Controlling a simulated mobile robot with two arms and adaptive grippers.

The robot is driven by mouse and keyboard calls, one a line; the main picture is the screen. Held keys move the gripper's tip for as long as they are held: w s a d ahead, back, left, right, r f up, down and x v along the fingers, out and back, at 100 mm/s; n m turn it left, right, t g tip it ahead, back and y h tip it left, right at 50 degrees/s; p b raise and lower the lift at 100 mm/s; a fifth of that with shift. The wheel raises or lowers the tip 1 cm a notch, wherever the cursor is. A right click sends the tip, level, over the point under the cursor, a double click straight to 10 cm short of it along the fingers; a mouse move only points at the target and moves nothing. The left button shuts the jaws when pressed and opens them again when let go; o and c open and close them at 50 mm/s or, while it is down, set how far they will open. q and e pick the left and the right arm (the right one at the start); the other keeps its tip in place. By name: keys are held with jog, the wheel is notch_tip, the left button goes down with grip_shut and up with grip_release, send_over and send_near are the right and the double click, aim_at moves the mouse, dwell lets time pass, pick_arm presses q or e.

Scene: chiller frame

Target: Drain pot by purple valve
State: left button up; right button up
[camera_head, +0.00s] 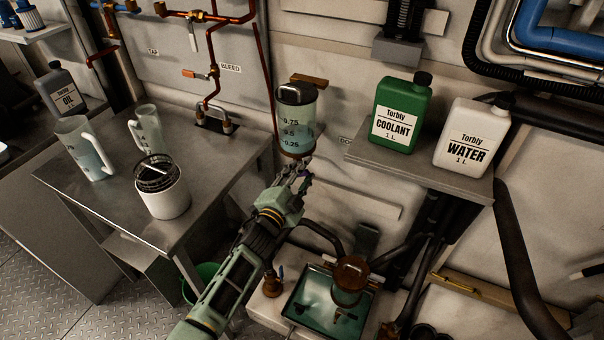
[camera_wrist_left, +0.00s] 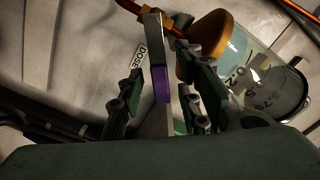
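The clear pot (camera_head: 298,132) with marks 0.25, 0.5 and 0.75 hangs upright on the wall, with a dark cap and a brown base. The purple valve (camera_wrist_left: 160,84), a grey lever with a purple part, lies between my left gripper's fingers in the left wrist view. My left gripper (camera_head: 297,172) is just below the pot's base. Its fingers (camera_wrist_left: 160,95) are open on both sides of the lever, with gaps showing. The valve is hidden in the head view. My right gripper is not in view.
A green tray (camera_head: 348,325) with a brown-capped part sits below. A shelf (camera_head: 415,168) at right bears the green coolant jug (camera_head: 398,113) and white water jug (camera_head: 472,138).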

pick_arm(q)
jog(key=v, duration=1.2)
jog(key=shift+c, duration=0.3)
